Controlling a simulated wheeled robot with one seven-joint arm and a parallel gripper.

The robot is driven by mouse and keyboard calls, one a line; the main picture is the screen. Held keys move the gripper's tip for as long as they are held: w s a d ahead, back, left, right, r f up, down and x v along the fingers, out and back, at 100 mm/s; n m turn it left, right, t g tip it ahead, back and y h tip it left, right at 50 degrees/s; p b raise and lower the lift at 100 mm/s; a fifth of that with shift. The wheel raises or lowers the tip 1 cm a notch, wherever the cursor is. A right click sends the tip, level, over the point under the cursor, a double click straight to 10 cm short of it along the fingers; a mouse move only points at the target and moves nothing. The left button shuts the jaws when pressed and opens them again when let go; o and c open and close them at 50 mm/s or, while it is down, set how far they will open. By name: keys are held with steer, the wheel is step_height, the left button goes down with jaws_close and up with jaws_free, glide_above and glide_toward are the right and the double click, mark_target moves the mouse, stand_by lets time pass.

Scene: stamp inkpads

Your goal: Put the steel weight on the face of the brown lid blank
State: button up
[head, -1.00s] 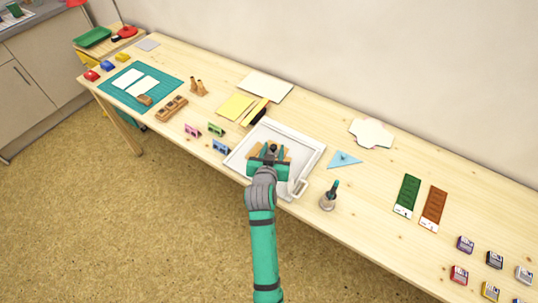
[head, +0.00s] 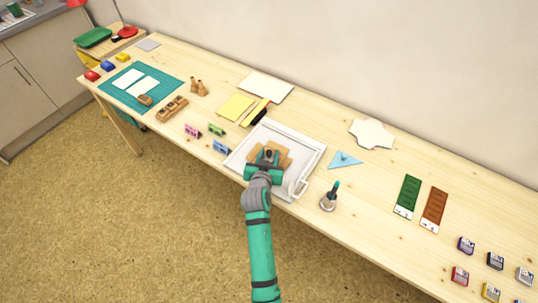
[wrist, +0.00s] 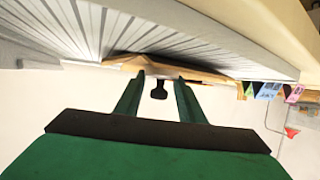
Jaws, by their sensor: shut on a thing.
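The brown lid blank (head: 283,160) lies in the white tray (head: 314,163), partly hidden by my gripper in the head view. In the wrist view its brown edge (wrist: 205,76) shows beyond the fingertips. My gripper (head: 268,158) is low over the blank, its fingers on either side of a small dark piece with a knob, which looks like the steel weight (head: 269,153). The dark knob (wrist: 159,93) also shows between the fingers in the wrist view. The jaws are shut on it. Whether its underside touches the blank is hidden.
Green (head: 408,195) and brown (head: 434,208) strips lie further right.

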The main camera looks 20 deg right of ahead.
steer(key=o, duration=1.3)
steer(key=shift+c, duration=0.2)
steer(key=shift+s+r, duration=0.15)
steer(key=shift+s, duration=0.05)
steer(key=v, duration=1.1)
steer(key=shift+s+a+r, duration=0.2)
steer(key=s+a+f+n+t+y, duration=0.1)
steer(key=s+a+f+n+y, duration=0.15)
steer(key=s+a, duration=0.45)
steer(key=s+a+f+n+t+y, duration=0.1)
steer(key=s+a+f+n+y, duration=0.2)
steer(key=s, duration=0.8)
steer(key=s+a+r, duration=0.2)
steer(key=s+r, duration=0.2)
steer(key=s, duration=0.4)
steer(key=s+a+r+t, duration=0.1)
steer(key=s+r, duration=0.3)
steer(key=s, duration=0.5)
steer(key=shift+s+a+y, duration=0.2)
steer(key=shift+a+y, duration=0.25)
steer(key=shift+a, duration=0.3)
